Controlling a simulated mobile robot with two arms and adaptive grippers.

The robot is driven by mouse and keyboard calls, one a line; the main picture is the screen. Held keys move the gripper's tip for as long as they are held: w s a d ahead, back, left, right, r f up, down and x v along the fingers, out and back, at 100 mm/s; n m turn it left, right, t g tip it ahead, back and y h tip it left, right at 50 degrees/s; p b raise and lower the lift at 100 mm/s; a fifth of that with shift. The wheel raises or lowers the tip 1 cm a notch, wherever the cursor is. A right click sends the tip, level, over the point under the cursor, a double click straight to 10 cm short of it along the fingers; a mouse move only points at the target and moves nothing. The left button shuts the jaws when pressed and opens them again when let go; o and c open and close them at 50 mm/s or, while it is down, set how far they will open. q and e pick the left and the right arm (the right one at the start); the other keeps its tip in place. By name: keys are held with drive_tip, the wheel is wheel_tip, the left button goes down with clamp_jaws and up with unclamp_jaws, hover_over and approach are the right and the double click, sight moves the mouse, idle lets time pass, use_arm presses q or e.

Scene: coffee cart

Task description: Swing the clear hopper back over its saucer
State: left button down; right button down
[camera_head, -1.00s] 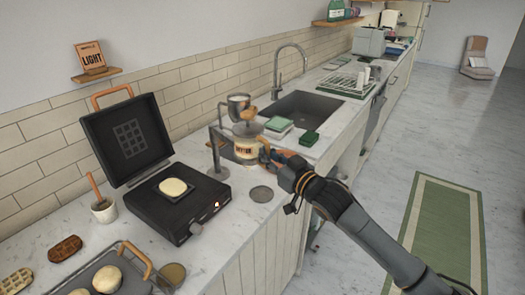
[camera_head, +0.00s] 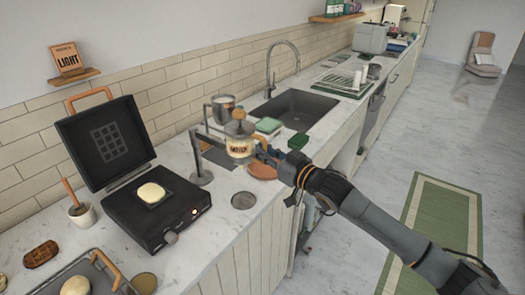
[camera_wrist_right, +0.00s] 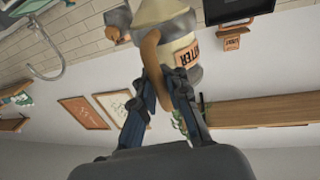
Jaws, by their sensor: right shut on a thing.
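The clear hopper (camera_head: 240,146) has a "BATTER" label, a wooden knob on top and a tan handle. It hangs above the counter on an arm from a dark post (camera_head: 199,160). My right gripper (camera_head: 266,153) is shut on the handle, on the hopper's right side. In the right wrist view the handle (camera_wrist_right: 151,72) lies between the fingers, with the hopper (camera_wrist_right: 178,25) beyond it. A terracotta saucer (camera_head: 264,171) lies on the counter just right of and below the hopper, partly hidden by the gripper. My left gripper is out of view.
A black griddle (camera_head: 155,212) with its lid up stands to the left. A steel cup (camera_head: 223,108) is behind the hopper. A green sponge (camera_head: 268,125) and a dark green block (camera_head: 298,142) lie near the sink (camera_head: 299,108). A round grey disc (camera_head: 243,200) sits in front.

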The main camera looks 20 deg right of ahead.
drive_tip(key=shift+d+f, duration=0.2)
drive_tip(key=shift+f, duration=0.1)
drive_tip(key=c, duration=1.4)
unclamp_jaws()
drive_tip(key=shift+d, duration=0.1)
drive_tip(key=shift+d+r, duration=0.15)
drive_tip(key=shift+d, duration=0.1)
drive_tip(key=shift+a, duration=0.15)
drive_tip(key=shift+s, duration=0.15)
drive_tip(key=v, duration=1.1)
drive_tip(key=shift+s+d, duration=0.25)
drive_tip(key=shift+s, duration=0.1)
